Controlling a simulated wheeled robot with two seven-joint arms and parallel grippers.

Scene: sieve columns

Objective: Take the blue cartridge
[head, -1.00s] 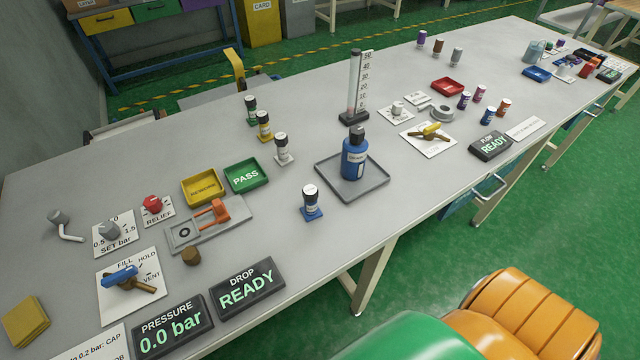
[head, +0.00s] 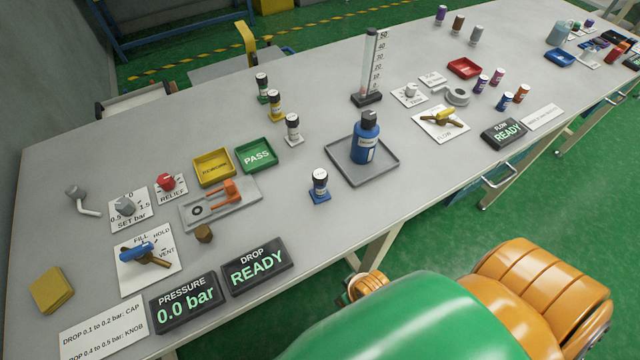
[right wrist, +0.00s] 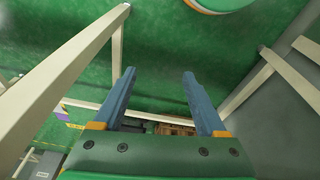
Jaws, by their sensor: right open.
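A small blue cartridge-like cylinder with a white top (head: 505,101) stands upright in a group of coloured cylinders on the right part of the table. I cannot tell which one the task names. My right gripper (right wrist: 157,92) is open and empty in the right wrist view, with green floor and table legs beyond it. It touches neither piece. My left gripper is not in view.
A blue bottle (head: 366,142) stands in a grey tray (head: 345,174). Valve plates, READY displays (head: 257,266) and yellow and green trays (head: 257,155) occupy the table (head: 420,180). My green and orange arm links fill the lower right, over the floor. The strip right of the tray is clear.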

